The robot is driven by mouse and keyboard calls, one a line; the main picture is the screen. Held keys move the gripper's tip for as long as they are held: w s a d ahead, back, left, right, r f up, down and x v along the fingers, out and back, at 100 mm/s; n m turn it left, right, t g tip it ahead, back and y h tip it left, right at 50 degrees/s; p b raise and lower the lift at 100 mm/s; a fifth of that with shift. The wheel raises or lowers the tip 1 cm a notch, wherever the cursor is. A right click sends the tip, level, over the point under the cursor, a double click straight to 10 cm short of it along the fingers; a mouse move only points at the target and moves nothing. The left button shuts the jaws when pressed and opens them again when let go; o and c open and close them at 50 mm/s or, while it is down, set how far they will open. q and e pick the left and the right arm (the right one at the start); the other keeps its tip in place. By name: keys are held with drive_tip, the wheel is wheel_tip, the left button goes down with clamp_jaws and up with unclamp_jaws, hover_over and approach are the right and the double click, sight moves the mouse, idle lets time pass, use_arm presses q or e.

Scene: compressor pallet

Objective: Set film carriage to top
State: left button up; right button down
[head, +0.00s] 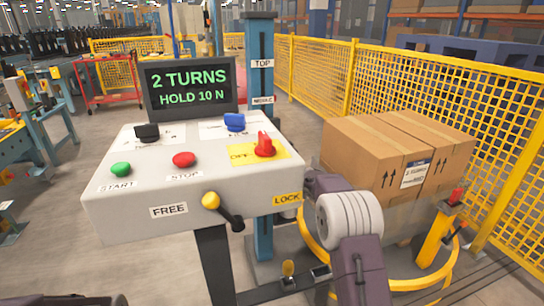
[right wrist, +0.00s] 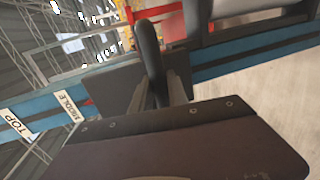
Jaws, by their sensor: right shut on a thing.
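The blue mast (head: 262,55) stands behind the control console, with a TOP label (head: 262,63) above a MIDDLE label (head: 262,100). In the right wrist view the mast (right wrist: 50,113) runs slantwise. A dark block, apparently the film carriage (right wrist: 108,88), sits across it, beyond MIDDLE on the side away from TOP. My right gripper (right wrist: 162,92) is shut on its black handle (right wrist: 148,48). In the head view the console hides this grip and the carriage. The FREE/LOCK lever (head: 230,216) points down and right, on the LOCK side. My left gripper is not seen.
The console (head: 140,190) carries a screen (head: 190,87) reading "2 TURNS HOLD 10 N", green, red, black and blue controls and a red switch (head: 264,147). Boxes (head: 400,150) stand at right within a yellow ring (head: 415,285). Yellow fencing (head: 400,80) closes the back right.

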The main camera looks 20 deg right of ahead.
wheel_tip(320, 180, up, 14)
drive_tip(key=p, duration=1)
drive_tip(key=shift+r, duration=0.2)
drive_tip(key=c, duration=1.3)
unclamp_jaws()
drive_tip(key=v, duration=0.9)
drive_tip(key=shift+b, duration=0.45)
